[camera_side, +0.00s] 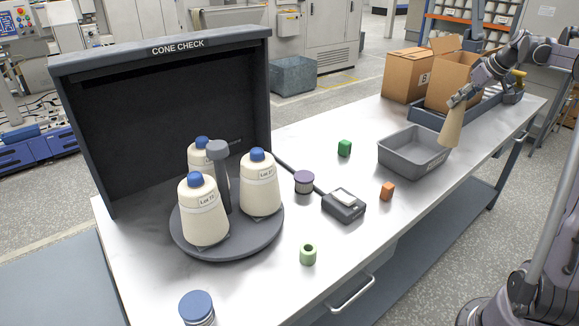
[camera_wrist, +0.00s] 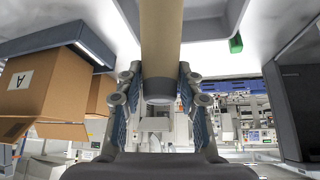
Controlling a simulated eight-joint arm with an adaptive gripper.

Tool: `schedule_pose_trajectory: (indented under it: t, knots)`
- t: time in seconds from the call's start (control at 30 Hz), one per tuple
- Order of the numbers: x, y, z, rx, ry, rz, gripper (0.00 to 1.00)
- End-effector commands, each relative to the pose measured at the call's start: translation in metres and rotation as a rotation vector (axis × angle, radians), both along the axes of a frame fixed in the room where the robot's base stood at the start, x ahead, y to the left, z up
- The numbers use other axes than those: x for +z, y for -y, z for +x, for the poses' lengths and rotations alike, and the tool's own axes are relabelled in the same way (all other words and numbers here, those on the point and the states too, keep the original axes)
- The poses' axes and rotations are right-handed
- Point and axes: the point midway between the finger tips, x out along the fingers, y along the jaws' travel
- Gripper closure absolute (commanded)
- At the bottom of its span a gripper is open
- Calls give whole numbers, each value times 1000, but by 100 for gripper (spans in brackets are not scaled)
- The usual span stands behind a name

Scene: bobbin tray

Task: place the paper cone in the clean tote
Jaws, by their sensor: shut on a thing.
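The paper cone (camera_side: 452,127) is a bare tan tapered tube, held wide end down and slightly tilted. My gripper (camera_side: 460,99) is shut on its upper part. In the wrist view the cone (camera_wrist: 160,40) runs between the two fingers of my gripper (camera_wrist: 159,92). A grey open tote (camera_side: 385,157) with a pale label on its front wall stands on the table; the label is too small to read. Its visible inside looks empty. In the side view the cone is over or just behind the tote's right end; I cannot tell its exact height.
Two cardboard boxes (camera_side: 405,75) stand behind, beside a long dark tray (camera_side: 425,117). A green block (camera_side: 344,148), an orange block (camera_side: 387,190) and a scale (camera_side: 343,207) lie near the tote. Wound cones (camera_side: 260,190) stand on a round stand at left.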

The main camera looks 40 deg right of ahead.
Motion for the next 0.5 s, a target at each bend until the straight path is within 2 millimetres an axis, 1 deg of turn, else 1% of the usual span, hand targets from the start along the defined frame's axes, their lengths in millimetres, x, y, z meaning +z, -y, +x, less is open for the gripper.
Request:
schedule_pose_trajectory:
  t: [0.03, 0.3, 0.4, 0.5]
  knots:
    - [-7, -4, 12, 6, 0, 0, 93]
    - [-38, -18, 63, 4, 0, -1, 93]
    - [-47, -22, 77, 3, 0, -2, 93]
    - [-52, -24, 85, 0, 0, 0, 93]
